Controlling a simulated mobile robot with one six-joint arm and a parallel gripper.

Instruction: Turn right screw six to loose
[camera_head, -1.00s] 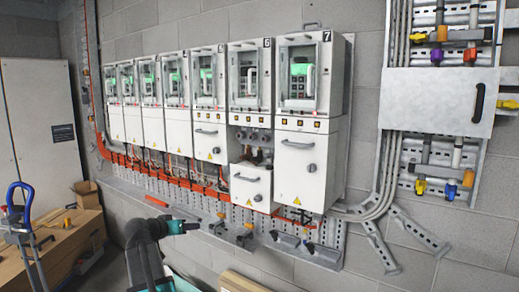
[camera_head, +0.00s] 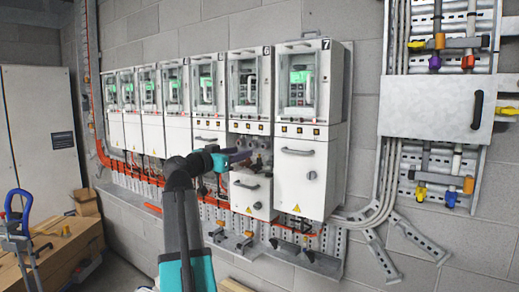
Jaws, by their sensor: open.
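Drive unit six (camera_head: 249,94), labelled 6, is second from the right in the wall row. Its lower cover (camera_head: 251,193) hangs below an open bay (camera_head: 264,158) with dark round fittings and wiring. Small square fittings (camera_head: 259,129) line the strip above the bay. Which of these is the right screw is too small to tell, and its setting cannot be read. My gripper (camera_head: 243,155) is open, raised in front of the bay's left part, pointing right. It hides the bay's left side. Whether it touches anything cannot be told.
Drive unit seven (camera_head: 310,84) stands close on the right, its lower door (camera_head: 299,173) shut with a handle. A metal rail (camera_head: 306,262) juts out below the units. A grey panel (camera_head: 436,107) with a handle is further right.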

